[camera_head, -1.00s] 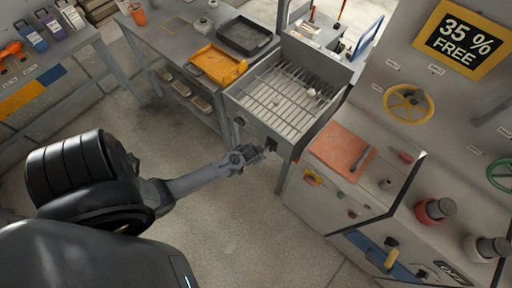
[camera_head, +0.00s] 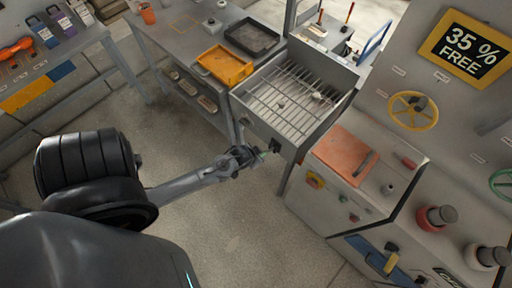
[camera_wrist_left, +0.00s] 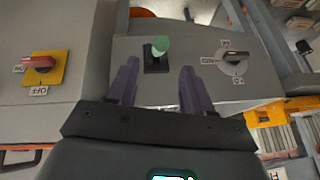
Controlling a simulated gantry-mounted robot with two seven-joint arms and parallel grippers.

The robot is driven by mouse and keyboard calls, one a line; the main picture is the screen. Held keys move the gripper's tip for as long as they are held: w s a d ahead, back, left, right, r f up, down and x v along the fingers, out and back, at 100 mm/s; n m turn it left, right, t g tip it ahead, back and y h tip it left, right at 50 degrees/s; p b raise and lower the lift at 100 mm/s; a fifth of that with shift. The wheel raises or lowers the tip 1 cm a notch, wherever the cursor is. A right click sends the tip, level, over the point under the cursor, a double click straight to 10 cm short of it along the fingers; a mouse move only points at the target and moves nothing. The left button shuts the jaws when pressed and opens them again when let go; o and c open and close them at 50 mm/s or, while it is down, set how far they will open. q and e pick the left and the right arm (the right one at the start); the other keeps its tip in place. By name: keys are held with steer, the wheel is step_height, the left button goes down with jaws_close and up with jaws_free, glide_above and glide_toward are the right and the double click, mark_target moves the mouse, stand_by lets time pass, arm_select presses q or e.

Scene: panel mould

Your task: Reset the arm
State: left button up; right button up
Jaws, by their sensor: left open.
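My left gripper (camera_head: 247,155) is in front of the grey front panel of the grill station (camera_head: 262,128), a little apart from it. In the left wrist view its two purple-grey fingers (camera_wrist_left: 160,82) are spread with nothing between them. A small lever with a green knob (camera_wrist_left: 161,45) stands on a black plate on the panel, just beyond the fingertips. In the head view the green tip (camera_head: 263,154) shows beside the gripper. A grey rotary knob (camera_wrist_left: 232,62) is to the right of the lever. My right gripper is not in view.
A red switch on a yellow plate (camera_wrist_left: 39,62) is at the left in the wrist view. A yellow tray (camera_head: 223,65) and a dark tray (camera_head: 251,37) lie on the table behind. An orange board (camera_head: 343,155) is right of the grill. The floor below is clear.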

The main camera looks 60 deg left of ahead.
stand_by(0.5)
arm_select(q)
steer(key=s+d+r+m+h+p, duration=0.1)
steer(key=s+d+r+p, duration=0.1)
steer(key=d+r, duration=0.4)
steer(key=s+d+r+m+g+h+p, duration=0.1)
steer(key=s+d+r+p, duration=0.2)
steer(key=r, duration=1)
steer(key=s+d+r+m+h+p, duration=0.1)
steer(key=s+d+r+m+p, duration=0.1)
steer(key=d+r, duration=0.6)
steer(key=shift+s+d+r+g+p, duration=0.35)
steer(key=shift+s+r+p, duration=0.3)
steer(key=shift+p, duration=0.35)
steer(key=shift+w, duration=0.1)
